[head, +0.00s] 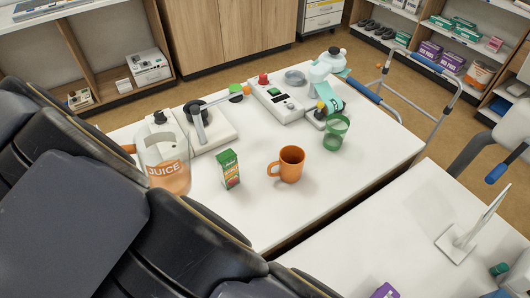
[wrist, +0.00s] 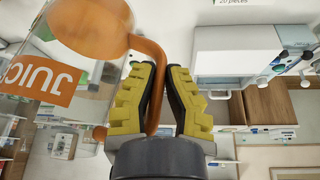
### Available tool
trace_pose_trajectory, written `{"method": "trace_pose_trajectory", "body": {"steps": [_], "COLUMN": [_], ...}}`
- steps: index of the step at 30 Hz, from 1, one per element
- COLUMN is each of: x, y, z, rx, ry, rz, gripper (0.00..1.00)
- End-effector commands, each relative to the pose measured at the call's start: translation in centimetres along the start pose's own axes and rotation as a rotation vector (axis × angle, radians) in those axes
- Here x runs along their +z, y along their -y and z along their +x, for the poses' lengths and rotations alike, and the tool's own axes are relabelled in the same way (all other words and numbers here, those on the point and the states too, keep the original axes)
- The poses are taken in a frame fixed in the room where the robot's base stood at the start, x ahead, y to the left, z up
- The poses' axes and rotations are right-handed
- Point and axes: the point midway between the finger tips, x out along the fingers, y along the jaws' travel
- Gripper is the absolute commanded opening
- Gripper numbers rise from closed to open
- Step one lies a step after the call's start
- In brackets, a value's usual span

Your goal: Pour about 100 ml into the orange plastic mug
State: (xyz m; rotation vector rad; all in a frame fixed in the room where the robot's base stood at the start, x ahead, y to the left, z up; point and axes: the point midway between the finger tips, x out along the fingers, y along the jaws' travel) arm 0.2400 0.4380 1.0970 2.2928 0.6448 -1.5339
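The orange plastic mug (head: 291,164) stands upright on the white table, its handle to the left. The clear juice pitcher (head: 163,158), with a JUICE label and orange juice low inside, is upright at the table's left; I cannot tell whether its base touches the table. In the wrist view the pitcher (wrist: 45,78) appears upside down at the left. My gripper (wrist: 161,68) has its yellow fingers closed on both sides of the pitcher's orange handle (wrist: 153,88). In the head view my dark arm hides the gripper. The mug's inside bottom is hard to see.
A green juice carton (head: 229,169) stands between pitcher and mug. A green cup (head: 335,132) stands behind the mug at right. White devices (head: 276,98) and a lamp-like device (head: 207,130) fill the back. The table in front of the mug is clear.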

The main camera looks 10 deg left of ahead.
Motion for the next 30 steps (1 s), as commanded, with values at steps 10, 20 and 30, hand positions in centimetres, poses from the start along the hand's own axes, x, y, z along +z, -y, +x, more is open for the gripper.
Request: {"method": "trace_pose_trajectory", "body": {"steps": [10, 20, 30], "x": [-2.4, -6.3, -11.6], "y": [-0.5, -2.5, -7.0], "z": [-2.2, -0.7, 1.5], "rx": [0.012, 0.054, 0.132], "ry": [-0.004, -0.002, 0.003], "rz": [0.014, 0.077, 0.198], "gripper": [0.00, 0.00, 0.00]}}
